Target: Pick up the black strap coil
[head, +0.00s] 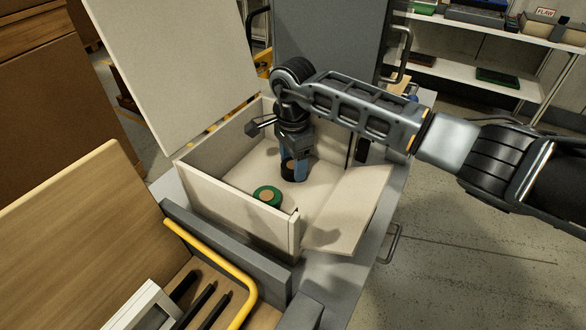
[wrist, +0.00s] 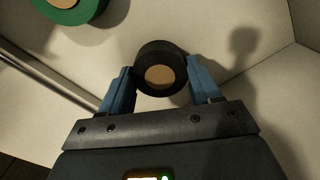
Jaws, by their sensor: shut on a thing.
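The black strap coil (wrist: 160,52) has a tan core and sits between the two blue fingers of my gripper (wrist: 160,85) in the wrist view. My gripper is shut on it, one finger against each side. In the head view the coil (head: 287,168) shows between the fingers of my gripper (head: 294,172), inside an open white box (head: 235,208). The fingers point down and partly hide the coil. I cannot tell whether the coil touches the box floor.
A green coil (head: 267,195) with a tan core lies in the box nearer the front; it also shows in the wrist view (wrist: 75,10). The box walls surround my gripper, and a front flap (head: 345,215) is folded outward. A yellow handle (head: 215,258) stands in front.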

